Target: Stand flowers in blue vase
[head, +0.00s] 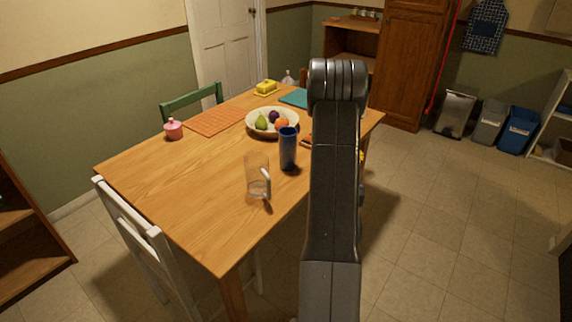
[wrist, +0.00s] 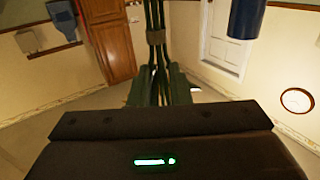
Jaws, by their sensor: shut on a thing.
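The blue vase (head: 288,150) stands upright on the wooden table, just left of my arm in the head view. Part of it also shows at the top right of the wrist view (wrist: 246,18), apart from the stems. My gripper (wrist: 161,82) is shut on a bundle of long green flower stems (wrist: 154,35) in the wrist view. The stems run up out of the top of that picture, and no blossoms show there. In the head view my arm hides the gripper and most of what it holds.
A clear glass mug (head: 257,177) stands close in front of the vase on the table (head: 190,190). Behind is a fruit bowl (head: 250,131); a pink pot (head: 173,129) and an orange mat (head: 214,121) lie left. A white chair (head: 130,222) stands at the near left.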

